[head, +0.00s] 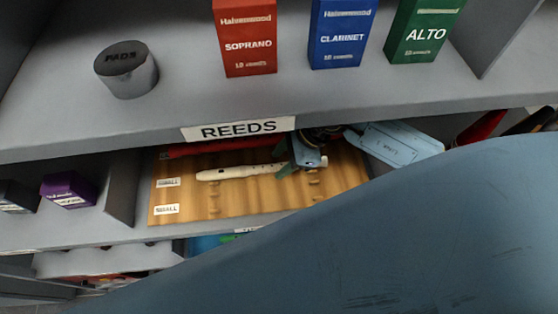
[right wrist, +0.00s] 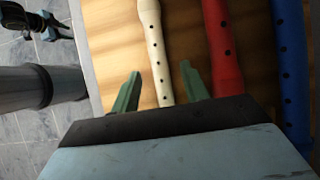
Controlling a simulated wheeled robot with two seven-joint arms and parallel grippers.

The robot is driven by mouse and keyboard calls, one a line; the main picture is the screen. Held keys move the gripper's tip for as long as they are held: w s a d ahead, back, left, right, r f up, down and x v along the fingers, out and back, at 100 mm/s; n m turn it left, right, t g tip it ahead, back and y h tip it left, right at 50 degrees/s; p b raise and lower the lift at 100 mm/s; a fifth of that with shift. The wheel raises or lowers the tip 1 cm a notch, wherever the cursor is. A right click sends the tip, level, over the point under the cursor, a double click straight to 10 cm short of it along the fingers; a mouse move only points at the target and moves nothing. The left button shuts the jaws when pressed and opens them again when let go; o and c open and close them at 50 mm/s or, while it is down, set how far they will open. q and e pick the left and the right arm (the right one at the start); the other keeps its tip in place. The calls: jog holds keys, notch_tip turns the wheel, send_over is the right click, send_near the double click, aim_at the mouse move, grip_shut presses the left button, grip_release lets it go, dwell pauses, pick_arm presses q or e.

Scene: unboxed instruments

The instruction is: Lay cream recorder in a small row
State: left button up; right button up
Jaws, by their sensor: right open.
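The cream recorder (head: 235,172) lies on the wooden board (head: 245,203) on the shelf below the REEDS label. It also shows in the right wrist view (right wrist: 156,45). My right gripper (head: 289,164) is over the recorder's right part. In the right wrist view its two green fingers (right wrist: 158,84) are open, one on each side of the cream recorder, with gaps visible. The board has a label reading SMALL (head: 167,209) at its front left and another label (head: 168,183) behind it. My left gripper is not identifiable in either view.
A red recorder (right wrist: 222,45) lies beside the cream one, and a blue one (right wrist: 290,70) lies beyond it. The upper shelf (head: 150,118) overhangs the board. A divider (head: 122,190) and purple box (head: 68,189) stand left. The board's front strip is bare.

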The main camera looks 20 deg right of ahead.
jog(key=v, duration=1)
jog(key=shift+d+r+b, duration=0.2)
jog(key=shift+b, duration=0.2)
jog(key=shift+s, duration=0.1)
